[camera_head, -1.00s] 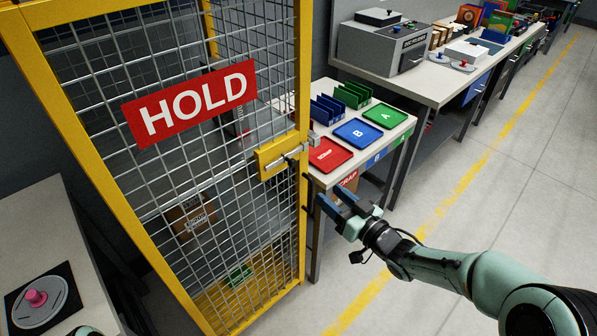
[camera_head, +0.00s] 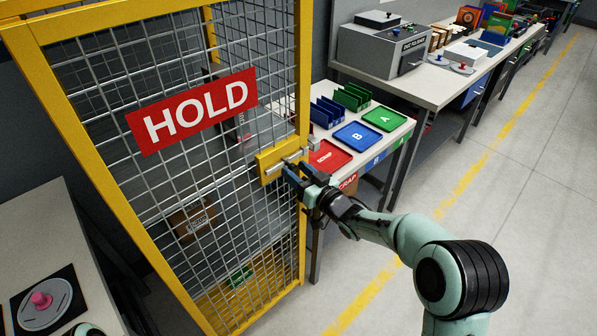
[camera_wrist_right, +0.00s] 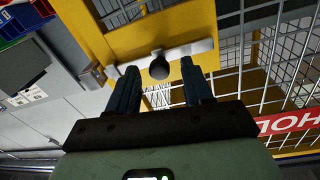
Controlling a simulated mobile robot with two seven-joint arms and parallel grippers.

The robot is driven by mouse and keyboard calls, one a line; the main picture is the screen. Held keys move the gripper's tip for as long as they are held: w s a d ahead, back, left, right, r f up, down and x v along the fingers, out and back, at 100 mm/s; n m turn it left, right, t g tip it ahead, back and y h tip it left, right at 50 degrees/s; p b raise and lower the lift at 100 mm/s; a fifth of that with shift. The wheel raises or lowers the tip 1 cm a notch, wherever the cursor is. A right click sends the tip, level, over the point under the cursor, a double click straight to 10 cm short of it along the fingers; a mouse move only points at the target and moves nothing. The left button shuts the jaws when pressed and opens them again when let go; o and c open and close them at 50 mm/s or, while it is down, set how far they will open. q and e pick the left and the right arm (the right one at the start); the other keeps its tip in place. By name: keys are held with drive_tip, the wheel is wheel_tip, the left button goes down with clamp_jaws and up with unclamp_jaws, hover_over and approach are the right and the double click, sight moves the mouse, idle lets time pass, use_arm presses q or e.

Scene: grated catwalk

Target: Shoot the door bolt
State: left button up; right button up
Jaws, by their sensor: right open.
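The door bolt is a silver bar (camera_head: 290,157) on a yellow plate (camera_head: 263,159) at the right edge of the yellow-framed mesh door. In the right wrist view the bar (camera_wrist_right: 190,50) runs across the top, with a round dark knob (camera_wrist_right: 159,67) standing out from it. My right gripper (camera_head: 293,174) is at the bolt, open, with dark blue fingers. In the wrist view the gripper (camera_wrist_right: 159,77) has one fingertip on each side of the knob, apart from it. In the head view the fingers partly hide the bolt. My left gripper is out of view.
A red HOLD sign (camera_head: 192,110) hangs on the mesh. A bench behind the door post carries red (camera_head: 328,155), blue (camera_head: 357,134) and green trays. A table (camera_head: 45,235) with a pink-knobbed disc stands at left. The floor at right is clear.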

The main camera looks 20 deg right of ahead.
sight(298, 155)
clamp_jaws()
drive_tip(key=shift+w+d+p, duration=0.15)
drive_tip(key=shift+w+d, duration=0.15)
drive_tip(key=shift+d, duration=0.35)
drive_tip(key=shift+w+d+p, duration=0.1)
drive_tip(key=shift+w+d, duration=0.2)
drive_tip(key=shift+d, duration=0.3)
drive_tip(key=shift+w+d+p, duration=0.15)
drive_tip(key=shift+w+d, duration=0.15)
drive_tip(key=shift+d, duration=0.35)
drive_tip(key=shift+c, duration=0.8)
unclamp_jaws()
drive_tip(key=shift+o, duration=0.8)
